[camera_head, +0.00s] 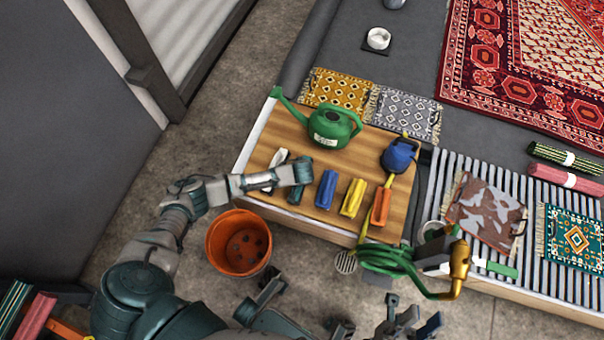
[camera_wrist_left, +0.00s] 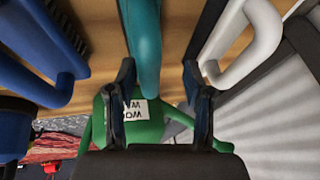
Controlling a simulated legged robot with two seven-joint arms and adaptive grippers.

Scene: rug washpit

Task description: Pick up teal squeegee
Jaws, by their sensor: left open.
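The teal squeegee shows in the left wrist view as a teal handle (camera_wrist_left: 143,40) running from the top edge down between my left gripper's fingers (camera_wrist_left: 160,85). The fingers are open, one on each side of the handle, with gaps visible. In the head view my left gripper (camera_head: 300,171) is over the left part of the wooden board and hides most of the squeegee. A dark teal end (camera_head: 295,195) shows just below it. My right gripper (camera_head: 411,318) is at the bottom edge, apart from the board, with its fingers spread and nothing between them.
Blue (camera_head: 326,190), yellow (camera_head: 352,198) and orange (camera_head: 380,208) tools lie right of the squeegee. A white-handled tool (camera_head: 277,160) is close on its left. A green watering can (camera_head: 333,127) and blue jug (camera_head: 399,156) stand behind. An orange bucket (camera_head: 238,243) is below the board.

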